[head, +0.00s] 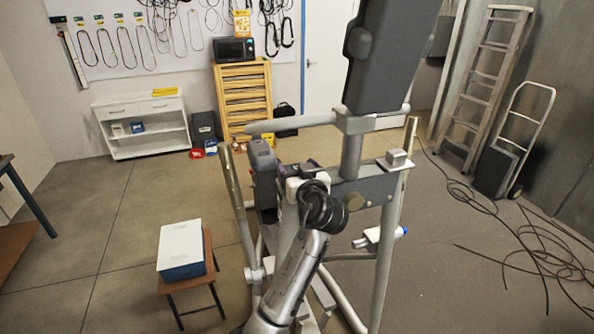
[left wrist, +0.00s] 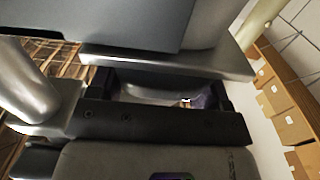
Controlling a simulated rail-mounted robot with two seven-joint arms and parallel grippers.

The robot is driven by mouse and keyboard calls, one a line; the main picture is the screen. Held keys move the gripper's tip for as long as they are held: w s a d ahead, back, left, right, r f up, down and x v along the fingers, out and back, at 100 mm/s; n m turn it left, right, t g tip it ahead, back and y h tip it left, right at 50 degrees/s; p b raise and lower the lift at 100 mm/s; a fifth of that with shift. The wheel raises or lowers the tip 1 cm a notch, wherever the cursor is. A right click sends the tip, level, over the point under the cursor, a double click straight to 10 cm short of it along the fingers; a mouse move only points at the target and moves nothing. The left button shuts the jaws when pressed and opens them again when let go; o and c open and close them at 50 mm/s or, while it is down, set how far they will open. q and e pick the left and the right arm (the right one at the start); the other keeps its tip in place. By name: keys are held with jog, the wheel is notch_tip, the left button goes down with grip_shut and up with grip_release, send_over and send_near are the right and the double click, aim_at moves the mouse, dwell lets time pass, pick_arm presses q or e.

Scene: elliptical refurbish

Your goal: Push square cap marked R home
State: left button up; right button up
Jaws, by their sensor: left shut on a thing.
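My left gripper (head: 308,172) is at the middle of the grey elliptical machine, just left of its upright post (head: 352,160). In the left wrist view its dark fingers (left wrist: 165,97) stand apart with a pale grey rounded piece (left wrist: 150,93) between them, under a flat metal plate (left wrist: 170,66). I cannot tell if that piece is the cap. A small square grey block (head: 397,157) sits on a plate on the machine's right side. A larger grey block (head: 262,154) is at its left. No R mark is readable. My right gripper is not in view.
A white and blue box (head: 181,250) stands on a small stool at the left. A wooden rack (head: 244,98) and white shelf unit (head: 143,122) stand behind. Loose cables (head: 520,240), a ladder (head: 483,90) and a hand truck (head: 512,140) are at the right.

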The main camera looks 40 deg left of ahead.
pick_arm(q)
jog(key=shift+f, duration=0.1)
jog(key=o, duration=1)
jog(key=shift+s+d, duration=0.2)
jog(key=shift+d, duration=0.15)
jog(key=shift+b+v, duration=1.85)
jog(key=shift+v, duration=4.65)
